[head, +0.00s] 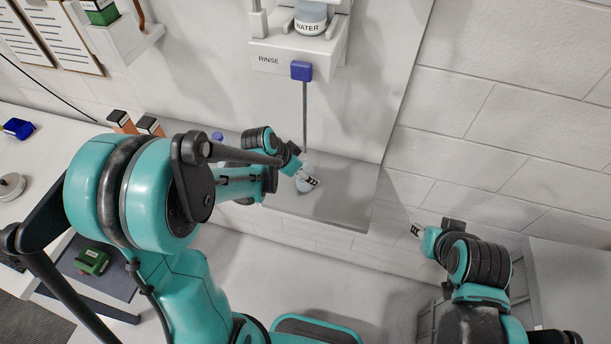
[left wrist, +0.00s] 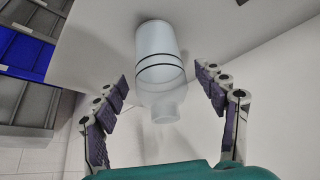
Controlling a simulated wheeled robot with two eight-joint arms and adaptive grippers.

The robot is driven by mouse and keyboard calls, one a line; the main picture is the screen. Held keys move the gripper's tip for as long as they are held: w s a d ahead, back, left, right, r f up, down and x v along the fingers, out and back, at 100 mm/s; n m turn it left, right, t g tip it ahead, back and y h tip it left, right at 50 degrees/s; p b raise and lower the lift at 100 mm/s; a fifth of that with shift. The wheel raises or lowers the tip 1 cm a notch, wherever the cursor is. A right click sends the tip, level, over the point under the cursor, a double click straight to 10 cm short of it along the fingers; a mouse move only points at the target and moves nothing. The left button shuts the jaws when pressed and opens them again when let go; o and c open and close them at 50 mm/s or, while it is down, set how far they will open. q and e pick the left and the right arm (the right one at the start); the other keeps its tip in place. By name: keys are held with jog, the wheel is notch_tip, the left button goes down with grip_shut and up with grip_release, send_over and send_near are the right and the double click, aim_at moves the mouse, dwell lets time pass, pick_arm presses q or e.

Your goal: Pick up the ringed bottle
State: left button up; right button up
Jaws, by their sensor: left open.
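The ringed bottle (left wrist: 158,52) is pale blue-white with two dark rings. In the left wrist view its wide end points up and its pale, see-through narrower end points down. My left gripper (left wrist: 162,78) is open, with a purple-padded finger on each side of the bottle; I cannot tell whether they touch it. In the head view my left gripper (head: 312,181) is over the grey surface below the RINSE unit, beside a small pale object (head: 303,172) that it partly hides. My right gripper (head: 417,230) is apart at the right; its jaws are too small to read.
The RINSE unit (head: 268,60) with a blue block and a WATER container (head: 311,18) hangs above, its thin rod reaching down near my left gripper. Orange-and-dark boxes (head: 121,121) and a blue cap (head: 217,136) stand behind my left arm. A green object (head: 92,262) lies lower left.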

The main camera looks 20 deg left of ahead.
pick_arm(q)
jog(key=shift+w+d+f, duration=0.15)
jog(key=shift+w+f, duration=0.15)
jog(key=shift+f, duration=0.3)
jog(key=c, duration=1.5)
jog(key=shift+r, duration=0.6)
jog(key=shift+c, duration=0.2)
notch_tip(320, 180, up, 2)
jog(key=shift+r, duration=0.25)
jog(key=s+a, duration=1)
jog(key=s, duration=0.4)
jog(key=shift+s+a, duration=0.25)
jog(key=shift+s, duration=0.05)
